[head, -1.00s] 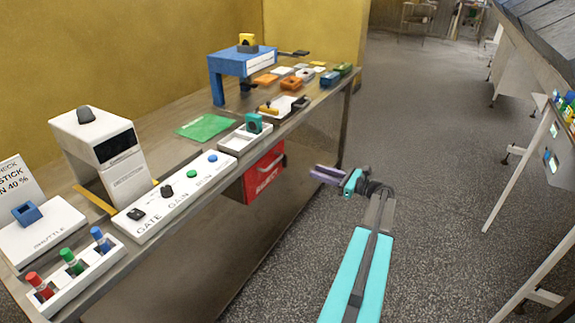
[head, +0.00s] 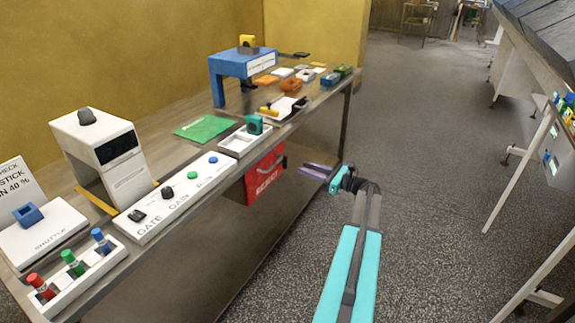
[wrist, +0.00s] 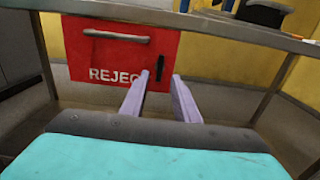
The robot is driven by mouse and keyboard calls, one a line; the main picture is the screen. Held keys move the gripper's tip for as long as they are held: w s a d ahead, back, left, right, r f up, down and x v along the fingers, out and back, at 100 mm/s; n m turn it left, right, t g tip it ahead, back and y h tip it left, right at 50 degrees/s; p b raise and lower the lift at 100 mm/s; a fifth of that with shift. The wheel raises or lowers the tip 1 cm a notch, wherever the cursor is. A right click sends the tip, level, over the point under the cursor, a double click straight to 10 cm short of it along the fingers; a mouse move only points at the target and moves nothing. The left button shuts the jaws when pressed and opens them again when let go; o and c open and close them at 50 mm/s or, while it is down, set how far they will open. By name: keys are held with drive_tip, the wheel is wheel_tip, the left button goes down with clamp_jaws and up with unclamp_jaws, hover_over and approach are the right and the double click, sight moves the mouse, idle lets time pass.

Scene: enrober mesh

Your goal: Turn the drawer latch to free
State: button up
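The red REJECT drawer (head: 265,175) hangs under the front edge of the bench. In the wrist view the drawer (wrist: 115,65) faces me, with a grey bar handle (wrist: 116,36) at its upper left. The drawer latch (wrist: 160,67) is a small black upright bar on the right part of the drawer front. My gripper (head: 303,168) is in front of the drawer, to its right in the head view. In the wrist view its purple fingers (wrist: 160,76) are apart and empty. Their tips appear on either side of the latch; whether they touch it I cannot tell.
A white control panel (head: 180,196) with knobs and buttons lies on the bench above the drawer. A white tray (head: 243,142) with a teal block is beside it. The bench's front edge (wrist: 220,31) runs above the drawer. The aisle floor (head: 420,190) on the right is clear.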

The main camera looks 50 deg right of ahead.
sight(284, 162)
drive_tip(key=x, duration=0.8)
drive_tip(key=shift+p, duration=0.35)
